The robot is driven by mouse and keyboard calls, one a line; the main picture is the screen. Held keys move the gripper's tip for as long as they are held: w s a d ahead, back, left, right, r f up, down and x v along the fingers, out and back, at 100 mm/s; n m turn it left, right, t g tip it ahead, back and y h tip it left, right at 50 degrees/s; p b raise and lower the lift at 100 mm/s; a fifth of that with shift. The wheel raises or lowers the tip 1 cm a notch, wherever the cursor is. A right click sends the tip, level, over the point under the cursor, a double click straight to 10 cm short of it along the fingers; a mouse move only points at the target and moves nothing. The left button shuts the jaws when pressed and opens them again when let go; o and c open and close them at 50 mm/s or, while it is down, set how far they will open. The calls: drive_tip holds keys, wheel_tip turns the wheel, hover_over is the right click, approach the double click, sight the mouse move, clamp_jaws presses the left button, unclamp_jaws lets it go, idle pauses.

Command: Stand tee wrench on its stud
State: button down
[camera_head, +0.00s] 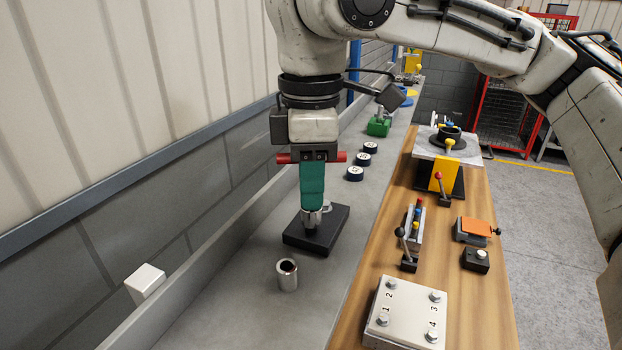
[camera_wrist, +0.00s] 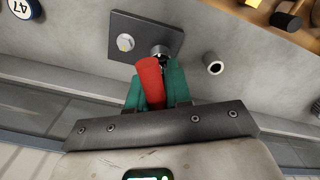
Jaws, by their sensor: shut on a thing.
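The tee wrench has a red crossbar (camera_head: 283,158), which also shows in the wrist view (camera_wrist: 150,80), and a metal socket end (camera_head: 311,219) pointing down. My gripper (camera_head: 312,200), with green fingers (camera_wrist: 178,88), is shut on the wrench, upright over the black plate (camera_head: 325,240). The socket end is at or just above the plate; I cannot tell if it touches. A pale hex stud (camera_wrist: 125,42) shows bare on the plate (camera_wrist: 145,20) beside the socket end (camera_wrist: 159,51). Whatever lies under the socket is hidden.
A loose steel sleeve (camera_head: 287,275) stands in front of the plate. Several dark numbered discs (camera_head: 355,173) lie behind it. The grey wall (camera_head: 70,250) is at left. On the wooden strip at right are a bolted plate (camera_head: 405,312) and levers (camera_head: 408,245). The grey bench between is mostly clear.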

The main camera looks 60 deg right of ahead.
drive_tip(key=shift+f, duration=0.6)
idle(0.3)
drive_tip(key=c, duration=0.6)
unclamp_jaws()
drive_tip(key=shift+o, duration=0.2)
drive_tip(key=shift+r, duration=0.1)
wheel_tip(320, 180, up, 7)
drive_tip(key=p, duration=0.7)
idle(0.9)
